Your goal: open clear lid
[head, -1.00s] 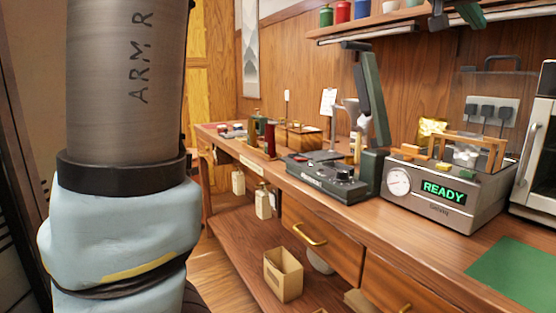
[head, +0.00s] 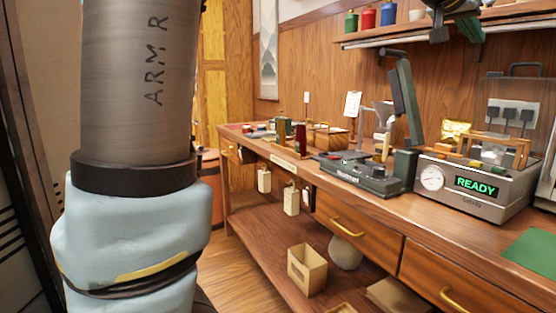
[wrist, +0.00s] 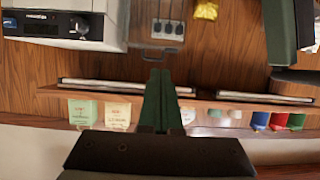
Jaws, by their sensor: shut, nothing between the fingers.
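The clear lid (head: 500,92) stands upright at the back of the steel machine (head: 440,203) with the lit READY display. It is a see-through panel with a dark handle along its top, and wall sockets show through it. In the upside-down wrist view the lid (wrist: 140,36) is at the top, beyond the fingertips. My gripper (wrist: 157,72) has its two green fingers together, with nothing between them. In the head view my gripper (head: 470,32) is high, near the wall shelf and above the machine, apart from the lid.
A green press (head: 402,95) with an upright arm stands left of the machine. A wooden rack (head: 490,143) lies on top of the machine. A shelf with coloured canisters (head: 388,14) is above. A green mat (head: 535,248) lies at the bench's right. Floor beside the bench is open.

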